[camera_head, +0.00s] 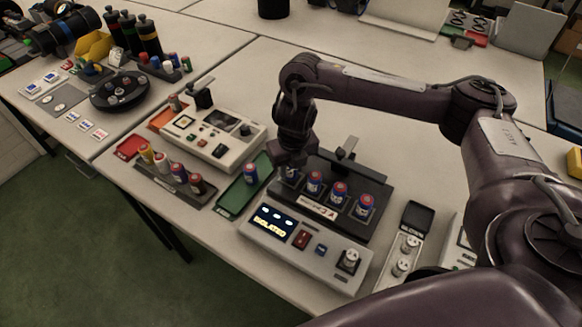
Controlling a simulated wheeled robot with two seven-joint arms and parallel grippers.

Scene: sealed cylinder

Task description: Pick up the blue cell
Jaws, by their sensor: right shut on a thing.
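My right gripper (290,160) points down at the left end of a dark rack (330,215). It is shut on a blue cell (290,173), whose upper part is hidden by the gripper. I cannot tell whether this cell is still seated in the rack. More blue cells with red tops stand to its right in the rack, such as one (314,183) beside the gripper and one (364,206) at the right end. Another blue cell (250,173) stands in a green tray (236,194) to the left. My left gripper is not in view.
A grey console (275,247) with a lit display reading "ISOLATED" stands in front of the rack. A holder of several coloured cells (170,186) and a white device (207,142) stand to the left. A dark-lidded case (405,245) stands right. A rotary tray (122,92) is farther left.

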